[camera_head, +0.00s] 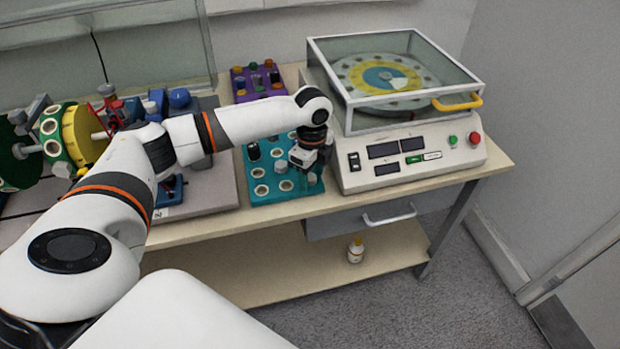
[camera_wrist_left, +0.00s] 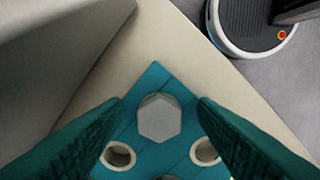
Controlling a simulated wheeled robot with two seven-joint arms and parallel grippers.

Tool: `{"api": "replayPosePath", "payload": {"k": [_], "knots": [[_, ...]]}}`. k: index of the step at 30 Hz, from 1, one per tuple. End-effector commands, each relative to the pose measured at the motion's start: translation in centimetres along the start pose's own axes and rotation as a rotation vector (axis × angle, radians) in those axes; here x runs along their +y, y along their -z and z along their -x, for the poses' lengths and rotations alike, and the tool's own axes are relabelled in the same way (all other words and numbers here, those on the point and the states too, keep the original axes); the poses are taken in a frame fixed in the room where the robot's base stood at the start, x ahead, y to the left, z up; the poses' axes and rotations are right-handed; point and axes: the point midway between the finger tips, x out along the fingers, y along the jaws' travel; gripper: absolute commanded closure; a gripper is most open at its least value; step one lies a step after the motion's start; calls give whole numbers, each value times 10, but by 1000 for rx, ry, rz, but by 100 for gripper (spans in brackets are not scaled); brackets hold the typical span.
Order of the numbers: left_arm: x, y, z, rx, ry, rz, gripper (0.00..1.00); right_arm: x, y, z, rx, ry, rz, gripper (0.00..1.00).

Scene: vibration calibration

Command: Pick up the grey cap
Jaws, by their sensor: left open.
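A grey hexagonal cap (camera_wrist_left: 158,118) sits in the teal rack (camera_wrist_left: 150,82), near its corner, in the left wrist view. My left gripper (camera_wrist_left: 160,125) is open, with one teal finger on each side of the cap and a gap to it on both sides. In the head view my left gripper (camera_head: 312,178) points down over the right part of the teal rack (camera_head: 287,198). It hides that end of the rack. A grey piece (camera_head: 281,166) also shows in the rack, left of the gripper. My right gripper is in neither view.
A white machine (camera_head: 405,160) with a glass cover stands close to the right of the rack. A purple rack (camera_head: 243,96) with small parts is behind. A yellow and green device (camera_head: 80,135) is at the left. The table's front edge is near the rack.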

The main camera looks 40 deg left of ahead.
Motion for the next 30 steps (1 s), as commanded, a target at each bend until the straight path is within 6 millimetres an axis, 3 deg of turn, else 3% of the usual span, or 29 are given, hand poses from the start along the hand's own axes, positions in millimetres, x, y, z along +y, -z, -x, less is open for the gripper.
{"api": "replayPosePath", "payload": {"k": [1, 9, 22, 30], "knots": [[0, 0, 0, 0, 0, 0, 51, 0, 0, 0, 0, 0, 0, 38], [0, 0, 1, 0, 0, 0, 94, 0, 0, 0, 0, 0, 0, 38], [1, 0, 6, 0, -2, 0, 95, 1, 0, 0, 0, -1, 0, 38], [1, 0, 55, -1, -5, 0, 95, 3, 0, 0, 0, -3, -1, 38]]}}
